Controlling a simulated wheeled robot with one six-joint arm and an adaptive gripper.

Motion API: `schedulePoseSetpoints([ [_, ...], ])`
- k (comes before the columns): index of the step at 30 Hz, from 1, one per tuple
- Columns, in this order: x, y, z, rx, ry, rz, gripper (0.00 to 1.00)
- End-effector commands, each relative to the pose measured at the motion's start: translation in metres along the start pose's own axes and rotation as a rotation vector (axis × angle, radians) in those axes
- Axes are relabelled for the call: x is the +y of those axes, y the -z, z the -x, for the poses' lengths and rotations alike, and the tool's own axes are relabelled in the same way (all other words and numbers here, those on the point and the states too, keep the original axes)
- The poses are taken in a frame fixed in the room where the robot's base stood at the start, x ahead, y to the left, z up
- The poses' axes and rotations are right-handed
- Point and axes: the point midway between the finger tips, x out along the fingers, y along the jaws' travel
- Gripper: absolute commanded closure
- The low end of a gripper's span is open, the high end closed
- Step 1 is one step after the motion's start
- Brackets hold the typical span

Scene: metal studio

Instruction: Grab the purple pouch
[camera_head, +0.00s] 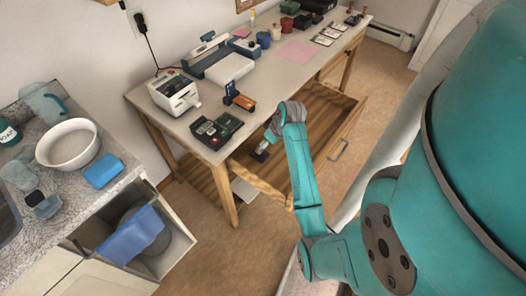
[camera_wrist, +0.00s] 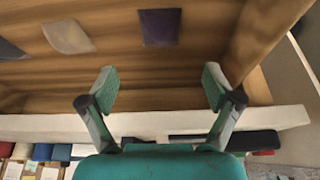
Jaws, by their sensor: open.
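A dark purple, flat, roughly rectangular piece that looks like the pouch (camera_wrist: 159,27) lies on the wooden floor of the open drawer (camera_wrist: 205,50), at the top middle of the wrist view. My gripper (camera_wrist: 160,84) is open and empty, its two green-padded fingers spread wide. In the picture the pouch lies above the gap between the fingertips, apart from them. In the head view my gripper (camera_head: 262,151) is down at the open drawer under the table. I cannot make out the pouch in the head view; my arm covers part of the drawer.
A pale pouch-like piece (camera_wrist: 68,37) and a dark grey piece (camera_wrist: 9,50) lie left of the pouch in the wrist view. Drawer walls surround them. The table (camera_head: 262,85) overhangs the drawer and holds a label printer (camera_head: 174,92) and other items.

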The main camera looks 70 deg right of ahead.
Motion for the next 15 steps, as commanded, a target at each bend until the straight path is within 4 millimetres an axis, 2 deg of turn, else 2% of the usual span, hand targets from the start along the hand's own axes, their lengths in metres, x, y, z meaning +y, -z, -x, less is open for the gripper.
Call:
schedulePoseSetpoints([
  [4, -0.001, 0.0, -0.023, -0.001, 0.002, 0.001, 0.1],
  [11, -0.001, -0.001, -0.038, -0.001, 0.001, 0.001, 0.1],
  [15, -0.002, -0.004, -0.054, -0.002, 0.002, 0.0, 0.1],
])
